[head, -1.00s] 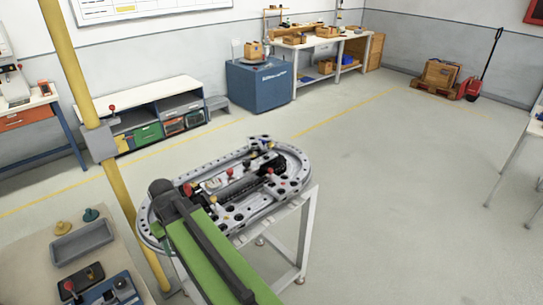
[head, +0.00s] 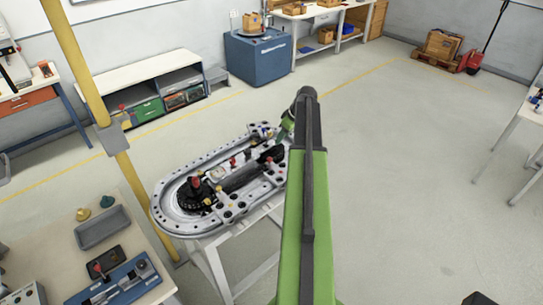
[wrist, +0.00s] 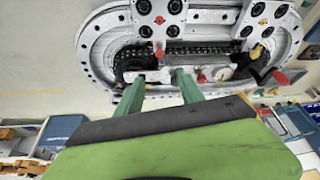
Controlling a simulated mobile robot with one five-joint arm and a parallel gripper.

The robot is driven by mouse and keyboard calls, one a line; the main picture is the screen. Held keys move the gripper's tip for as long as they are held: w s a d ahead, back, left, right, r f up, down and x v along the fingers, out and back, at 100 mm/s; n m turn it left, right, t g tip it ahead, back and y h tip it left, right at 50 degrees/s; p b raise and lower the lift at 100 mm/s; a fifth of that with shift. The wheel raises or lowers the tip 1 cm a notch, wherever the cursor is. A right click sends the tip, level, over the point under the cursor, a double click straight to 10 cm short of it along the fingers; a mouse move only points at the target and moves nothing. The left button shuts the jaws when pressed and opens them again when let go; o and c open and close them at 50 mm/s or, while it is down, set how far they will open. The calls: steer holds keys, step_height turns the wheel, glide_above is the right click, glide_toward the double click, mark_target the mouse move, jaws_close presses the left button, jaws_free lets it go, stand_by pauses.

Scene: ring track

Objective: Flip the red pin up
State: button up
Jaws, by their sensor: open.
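The ring track (head: 165,205) is a grey oval on a white-legged stand; it also fills the top of the wrist view (wrist: 95,50). Several red parts show on it: a red knob (head: 195,182) at the near left, a small red piece (head: 233,161) in the middle, and others. In the wrist view there is a small red piece (wrist: 159,50), a red piece (wrist: 201,77) and a red knob (wrist: 281,78). I cannot tell which is the red pin. My gripper (wrist: 159,76) is open and empty, its green fingers over the track's inner edge; in the head view (head: 285,132) my arm partly hides it.
A yellow post (head: 110,130) stands left of the track. A bench with a grey tray (head: 103,228) and a blue fixture (head: 120,283) is at the lower left. A blue cabinet (head: 258,60) stands against the back wall. The floor to the right is open.

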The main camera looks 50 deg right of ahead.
mark_target(270, 158)
steer(key=b+x, duration=1.5)
steer(key=x, duration=0.2)
steer(key=shift+r, duration=0.1)
steer(key=shift+a, duration=0.1)
steer(key=shift+c, duration=0.4)
jaws_close()
